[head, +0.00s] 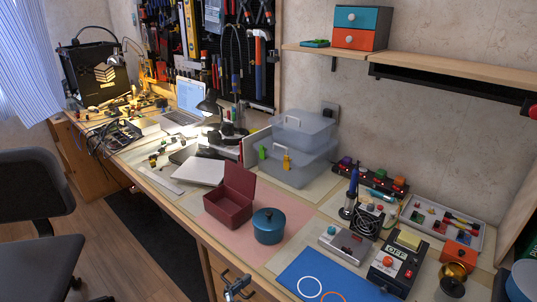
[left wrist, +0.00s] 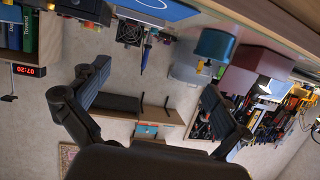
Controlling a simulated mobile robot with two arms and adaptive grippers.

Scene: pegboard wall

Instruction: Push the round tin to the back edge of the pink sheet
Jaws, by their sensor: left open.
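The round tin (head: 268,226) is teal with a dark knob on its lid. It stands upright on the pink sheet (head: 297,213), towards the right of the front part, beside an open dark red box (head: 228,206). My left gripper (head: 238,284) is at the bench's front edge, in front of the tin and apart from it. In the left wrist view, its fingers (left wrist: 155,77) are spread with nothing between them. That view is turned over, and the tin (left wrist: 214,46) shows beyond the right-hand finger. My right gripper is in neither view.
A blue sheet (head: 318,270) lies right of the pink sheet. A grey device (head: 345,243) and a soldering stand (head: 350,200) stand behind it. Clear stacked bins (head: 300,150) are at the wall behind the pink sheet. The sheet is bare behind the tin.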

